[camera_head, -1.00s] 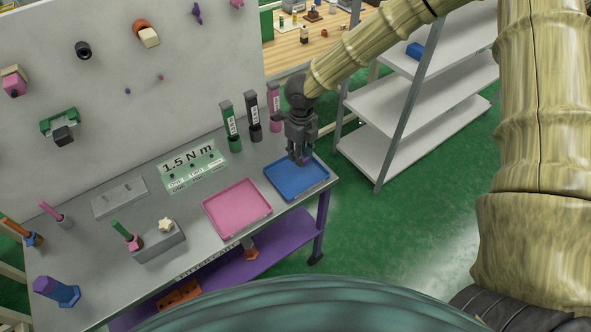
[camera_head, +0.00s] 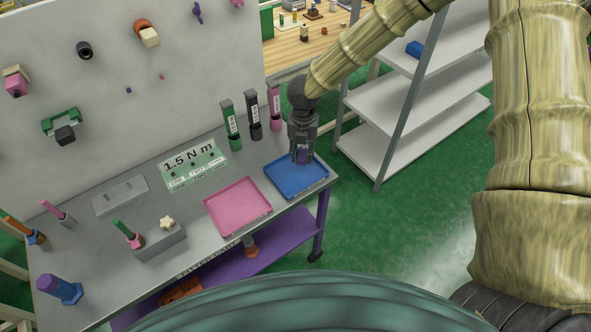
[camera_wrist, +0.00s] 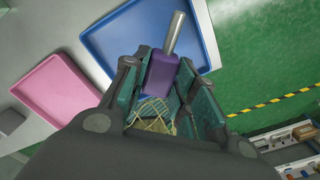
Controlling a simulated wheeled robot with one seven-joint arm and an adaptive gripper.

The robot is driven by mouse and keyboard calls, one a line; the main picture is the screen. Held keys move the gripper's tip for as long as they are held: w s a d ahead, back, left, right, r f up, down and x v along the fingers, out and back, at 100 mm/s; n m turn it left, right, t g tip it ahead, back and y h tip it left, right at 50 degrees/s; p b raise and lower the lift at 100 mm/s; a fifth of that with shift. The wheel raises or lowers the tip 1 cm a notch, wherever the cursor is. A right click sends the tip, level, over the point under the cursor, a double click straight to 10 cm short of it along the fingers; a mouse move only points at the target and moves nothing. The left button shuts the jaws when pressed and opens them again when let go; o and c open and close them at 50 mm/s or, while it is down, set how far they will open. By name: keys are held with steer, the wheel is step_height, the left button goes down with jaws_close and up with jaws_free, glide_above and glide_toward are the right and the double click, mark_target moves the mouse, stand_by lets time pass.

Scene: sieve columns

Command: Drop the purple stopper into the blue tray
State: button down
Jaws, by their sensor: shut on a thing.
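My gripper (camera_head: 302,153) is above the blue tray (camera_head: 318,180) at the right end of the grey table. It is shut on the purple stopper (camera_head: 302,157), which shows small between the fingers in the head view. In the wrist view the purple stopper (camera_wrist: 160,72) sits between the finger pads, with a grey metal rod (camera_wrist: 174,34) sticking out from it over the blue tray (camera_wrist: 115,35). The tray is flat and shallow, and no other object shows in its visible part. I cannot tell how high the stopper is above the tray floor.
A pink tray (camera_head: 237,207) stands left of the blue tray. Green, black and pink upright holders (camera_head: 254,113) stand behind it. A pegboard (camera_head: 120,60) rises at the back. Grey shelves (camera_head: 400,105) stand to the right, apart from the table.

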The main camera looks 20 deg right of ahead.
steer(key=b, duration=0.4)
glide_above(302, 173)
steer(key=shift+f, duration=2.8)
steer(key=c, duration=1.1)
jaws_free()
steer(key=shift+o, duration=0.2)
steer(key=shift+r, duration=0.15)
step_height(302, 173, up, 12)
steer(key=shift+f, duration=0.15)
